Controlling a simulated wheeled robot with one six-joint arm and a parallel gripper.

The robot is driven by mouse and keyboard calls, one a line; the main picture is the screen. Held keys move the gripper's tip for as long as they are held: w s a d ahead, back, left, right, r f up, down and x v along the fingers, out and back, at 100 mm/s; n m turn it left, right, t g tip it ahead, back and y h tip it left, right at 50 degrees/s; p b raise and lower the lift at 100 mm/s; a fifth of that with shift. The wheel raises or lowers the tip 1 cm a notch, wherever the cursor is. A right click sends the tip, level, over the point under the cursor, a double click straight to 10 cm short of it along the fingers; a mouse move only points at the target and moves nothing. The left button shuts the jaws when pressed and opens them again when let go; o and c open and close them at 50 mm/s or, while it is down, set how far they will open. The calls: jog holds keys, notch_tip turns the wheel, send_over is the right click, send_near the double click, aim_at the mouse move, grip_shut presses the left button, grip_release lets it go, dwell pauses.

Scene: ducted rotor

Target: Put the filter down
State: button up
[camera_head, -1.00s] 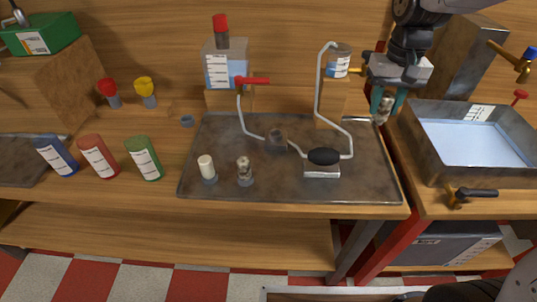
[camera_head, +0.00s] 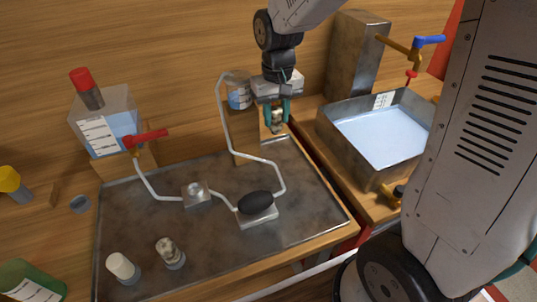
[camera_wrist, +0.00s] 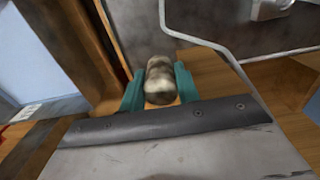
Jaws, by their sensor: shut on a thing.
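My gripper (camera_head: 277,122) is shut on a filter (camera_head: 277,118), a small cylinder with mottled grey-brown and pale patches. In the wrist view the filter (camera_wrist: 160,80) sits between the two teal fingers (camera_wrist: 160,88). In the head view it hangs near the back right corner of the metal tray (camera_head: 225,230), beside the bent pipe; its exact height is hard to tell. A white filter (camera_head: 121,266) and a mottled, dirty-looking one (camera_head: 170,252) stand in small holders at the tray's front left.
A bent pipe (camera_head: 231,125) with a black oval part (camera_head: 256,203) and a metal block (camera_head: 197,194) crosses the tray. A red-capped tank (camera_head: 105,125) stands behind left. A water-filled basin (camera_head: 380,135) is at the right. The tray's front right is bare.

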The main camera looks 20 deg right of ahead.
notch_tip(320, 180, down, 13)
jog(key=shift+r, duration=0.1)
jog(key=shift+c, duration=0.4)
jog(key=o, duration=1)
